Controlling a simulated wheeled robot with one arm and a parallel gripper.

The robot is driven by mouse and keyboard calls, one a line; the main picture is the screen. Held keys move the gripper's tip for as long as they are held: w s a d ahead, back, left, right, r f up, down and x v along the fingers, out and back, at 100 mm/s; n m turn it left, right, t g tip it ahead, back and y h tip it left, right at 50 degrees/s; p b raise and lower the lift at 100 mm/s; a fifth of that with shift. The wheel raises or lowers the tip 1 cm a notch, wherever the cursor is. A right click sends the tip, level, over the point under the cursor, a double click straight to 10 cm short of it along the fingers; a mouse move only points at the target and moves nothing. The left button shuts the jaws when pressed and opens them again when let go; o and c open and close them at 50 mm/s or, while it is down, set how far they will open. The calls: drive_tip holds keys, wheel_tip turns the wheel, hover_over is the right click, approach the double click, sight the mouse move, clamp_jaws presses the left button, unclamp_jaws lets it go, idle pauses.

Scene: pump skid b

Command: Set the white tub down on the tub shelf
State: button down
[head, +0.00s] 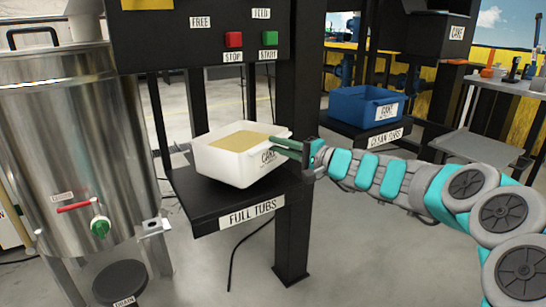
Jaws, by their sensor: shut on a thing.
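The white tub (225,161), labelled CAKE and filled with a tan material, is over the black shelf marked FULL TUBS (207,209). It looks roughly level and turned at an angle to the shelf. I cannot tell whether its base touches the shelf or hovers just above it. My gripper (289,146) comes from the right and is shut on the tub's right rim. The far finger and the tub's underside are hidden.
Black posts (294,225) stand behind the full-tub shelf. A steel tank (75,140) with a red-handled valve stands close on the left. Red STOP and green START buttons (269,38) are above.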

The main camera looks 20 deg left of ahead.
sight(268, 155)
drive_tip(key=f, duration=0.1)
drive_tip(key=a+f, duration=0.1)
drive_tip(key=f, duration=0.1)
drive_tip(key=shift+w+a+f, duration=0.2)
drive_tip(key=shift+a+f, duration=0.1)
drive_tip(key=shift+f, duration=0.05)
drive_tip(key=c, duration=0.9)
unclamp_jaws()
drive_tip(key=v, duration=1.2)
drive_tip(key=shift+b, duration=0.35)
